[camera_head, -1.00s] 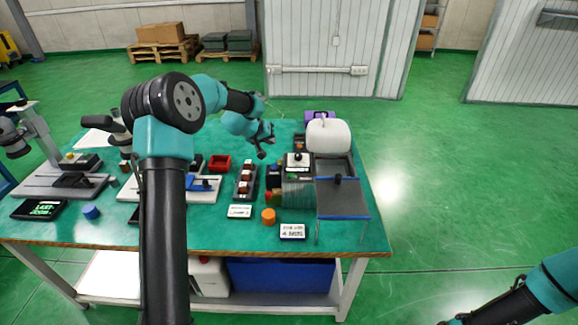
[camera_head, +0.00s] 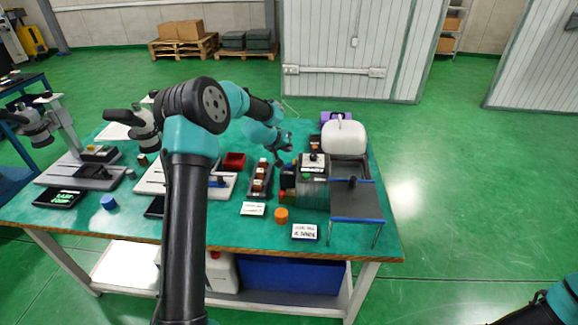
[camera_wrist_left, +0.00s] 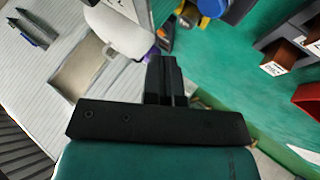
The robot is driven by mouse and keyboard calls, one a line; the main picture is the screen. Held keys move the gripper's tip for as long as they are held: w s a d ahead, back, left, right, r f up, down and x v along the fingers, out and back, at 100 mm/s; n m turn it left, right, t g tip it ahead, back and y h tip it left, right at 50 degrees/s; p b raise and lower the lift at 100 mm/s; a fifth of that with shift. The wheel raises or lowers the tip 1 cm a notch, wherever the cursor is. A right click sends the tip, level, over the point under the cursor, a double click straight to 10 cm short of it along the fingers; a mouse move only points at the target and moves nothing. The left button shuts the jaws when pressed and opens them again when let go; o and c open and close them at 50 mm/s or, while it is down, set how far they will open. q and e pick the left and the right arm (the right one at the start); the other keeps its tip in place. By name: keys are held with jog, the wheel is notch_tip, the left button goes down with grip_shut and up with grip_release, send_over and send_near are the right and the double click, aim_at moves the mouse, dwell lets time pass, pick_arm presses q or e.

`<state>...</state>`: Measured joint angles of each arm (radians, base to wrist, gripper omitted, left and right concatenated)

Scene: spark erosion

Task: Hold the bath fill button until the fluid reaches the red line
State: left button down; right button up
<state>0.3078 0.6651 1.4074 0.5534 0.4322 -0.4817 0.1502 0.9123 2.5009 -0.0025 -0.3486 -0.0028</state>
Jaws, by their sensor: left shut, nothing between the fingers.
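The spark erosion machine is a grey box (camera_head: 313,190) with a black top, right of the table's middle. A white rounded tank (camera_head: 343,138) stands behind it, and a grey tray with a blue front edge (camera_head: 357,205) is at its right. My left gripper (camera_head: 284,157) is shut and empty, above the table just left of and behind the box. Its fingers show in the left wrist view (camera_wrist_left: 166,82), with the white tank (camera_wrist_left: 122,30) beyond them and a blue knob (camera_wrist_left: 212,7) at the top. I cannot make out the fill button, fluid level or red line. My right gripper is out of view.
A rack of brown-topped blocks (camera_head: 260,180) and a red bin (camera_head: 233,162) lie left of the machine. An orange cylinder (camera_head: 281,215) and white label cards (camera_head: 305,231) are in front. Microscope stands (camera_head: 75,172) occupy the table's left.

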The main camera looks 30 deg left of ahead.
aim_at(288, 164)
pick_arm(q)
jog(key=shift+f, duration=2.25)
jog(key=shift+f, duration=0.1)
jog(key=shift+f, duration=0.3)
jog(key=shift+f, duration=0.5)
dwell(1.9)
jog(key=shift+r, duration=0.1)
dwell(2.0)
jog(key=shift+r, duration=0.8)
